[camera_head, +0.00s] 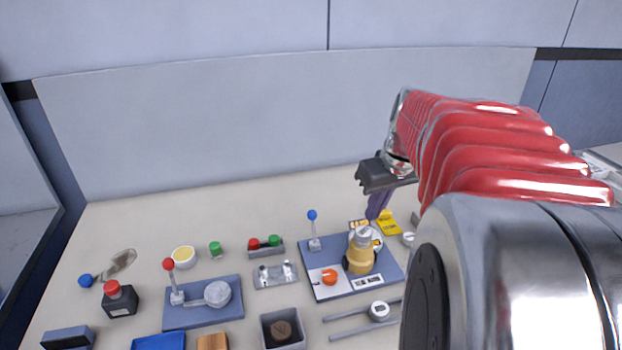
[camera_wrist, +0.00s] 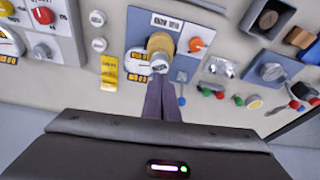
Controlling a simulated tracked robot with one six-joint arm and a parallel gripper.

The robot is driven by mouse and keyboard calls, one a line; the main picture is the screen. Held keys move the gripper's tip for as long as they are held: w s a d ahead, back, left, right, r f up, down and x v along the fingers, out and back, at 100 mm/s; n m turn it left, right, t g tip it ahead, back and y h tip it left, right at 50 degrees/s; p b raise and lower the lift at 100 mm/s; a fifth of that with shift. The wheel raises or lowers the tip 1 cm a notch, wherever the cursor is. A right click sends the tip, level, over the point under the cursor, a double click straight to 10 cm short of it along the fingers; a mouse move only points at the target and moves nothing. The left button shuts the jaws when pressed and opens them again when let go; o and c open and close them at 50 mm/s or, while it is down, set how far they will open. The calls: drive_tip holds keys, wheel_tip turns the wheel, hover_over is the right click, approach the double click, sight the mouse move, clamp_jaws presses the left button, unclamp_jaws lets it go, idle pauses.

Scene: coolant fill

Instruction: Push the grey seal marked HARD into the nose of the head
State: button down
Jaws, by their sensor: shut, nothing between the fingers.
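The head is most likely the brass-yellow fitting (camera_head: 359,258) standing upright on a blue-grey board (camera_head: 318,252); it also shows in the wrist view (camera_wrist: 160,42). A pale grey round piece (camera_head: 363,236) sits at its top, with dark marks too small to read in the wrist view (camera_wrist: 159,64). I cannot tell whether this piece is the seal marked HARD or how deep it sits. My gripper (camera_head: 372,217) has purple fingers, shut and empty. Their tips are close to the grey piece in the wrist view (camera_wrist: 161,78); contact cannot be told.
A blue-knobbed lever (camera_head: 313,230) and an orange knob (camera_head: 330,277) share the board. A yellow tag (camera_head: 388,223) lies behind it, with small grey discs (camera_wrist: 97,18) (camera_wrist: 99,44) nearby. A metal tray (camera_head: 275,275) and a red-knobbed lever board (camera_head: 202,303) stand left. The rear table is mostly clear.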

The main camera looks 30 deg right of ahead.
sight(363, 231)
drive_tip(key=shift+w+n, duration=0.1)
drive_tip(key=shift+n, duration=0.2)
drive_tip(key=shift+f, duration=0.1)
drive_tip(key=shift+x, duration=2.9)
drive_tip(key=shift+d, duration=0.1)
drive_tip(key=shift+r, duration=1.5)
drive_tip(key=v, duration=1.3)
drive_tip(key=shift+r, duration=0.35)
